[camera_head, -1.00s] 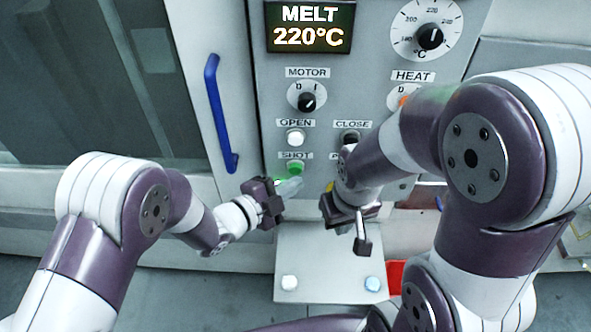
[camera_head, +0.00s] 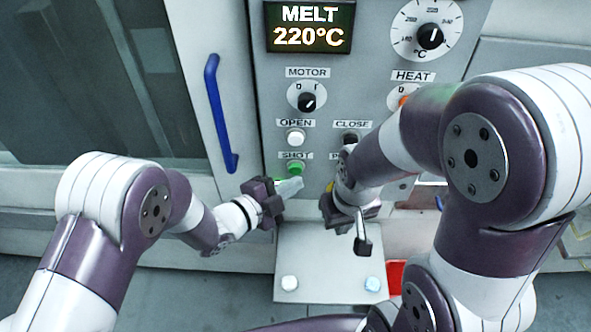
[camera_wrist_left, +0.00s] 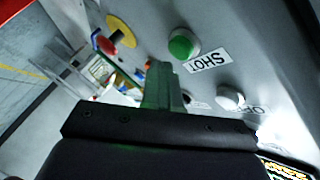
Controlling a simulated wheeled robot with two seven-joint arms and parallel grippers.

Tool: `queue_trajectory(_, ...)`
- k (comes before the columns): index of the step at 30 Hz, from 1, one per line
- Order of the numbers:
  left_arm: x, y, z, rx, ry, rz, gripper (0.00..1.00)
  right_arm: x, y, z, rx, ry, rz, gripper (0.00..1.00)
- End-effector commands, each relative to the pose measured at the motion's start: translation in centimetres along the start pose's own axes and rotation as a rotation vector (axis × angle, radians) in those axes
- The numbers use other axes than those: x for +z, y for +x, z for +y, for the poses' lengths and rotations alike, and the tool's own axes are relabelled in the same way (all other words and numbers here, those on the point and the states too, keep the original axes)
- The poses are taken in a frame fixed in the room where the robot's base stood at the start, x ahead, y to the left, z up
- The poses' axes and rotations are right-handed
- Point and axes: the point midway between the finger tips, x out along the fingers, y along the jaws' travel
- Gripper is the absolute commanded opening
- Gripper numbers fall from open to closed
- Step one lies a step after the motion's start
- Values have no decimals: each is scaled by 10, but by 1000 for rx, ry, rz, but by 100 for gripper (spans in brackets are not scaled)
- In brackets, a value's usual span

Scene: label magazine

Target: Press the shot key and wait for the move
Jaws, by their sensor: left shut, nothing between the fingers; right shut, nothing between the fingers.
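The green SHOT key (camera_head: 296,167) sits on the grey control panel (camera_head: 270,100), below the white OPEN button (camera_head: 296,138). In the left wrist view the SHOT key (camera_wrist_left: 183,45) stands out clear of the fingers. My left gripper (camera_head: 290,187) is shut and empty just below the key, with a small gap between its fingertips and the key. My right gripper (camera_head: 362,246) is shut and empty, hanging below the panel to the right. The display (camera_head: 310,27) reads MELT 220°C.
A MOTOR knob (camera_head: 307,101) and a temperature dial (camera_head: 430,36) are higher up. A blue door handle (camera_head: 219,113) stands left of the panel. A plate (camera_head: 330,262) with two pale buttons lies below.

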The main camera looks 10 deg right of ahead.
Motion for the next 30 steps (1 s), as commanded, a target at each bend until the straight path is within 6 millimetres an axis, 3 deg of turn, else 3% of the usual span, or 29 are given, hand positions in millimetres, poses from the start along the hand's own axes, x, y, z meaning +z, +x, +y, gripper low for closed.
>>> queue_trajectory(30,6,9,-7,-1,1,0,0,1,7,0,0,0,0,0)
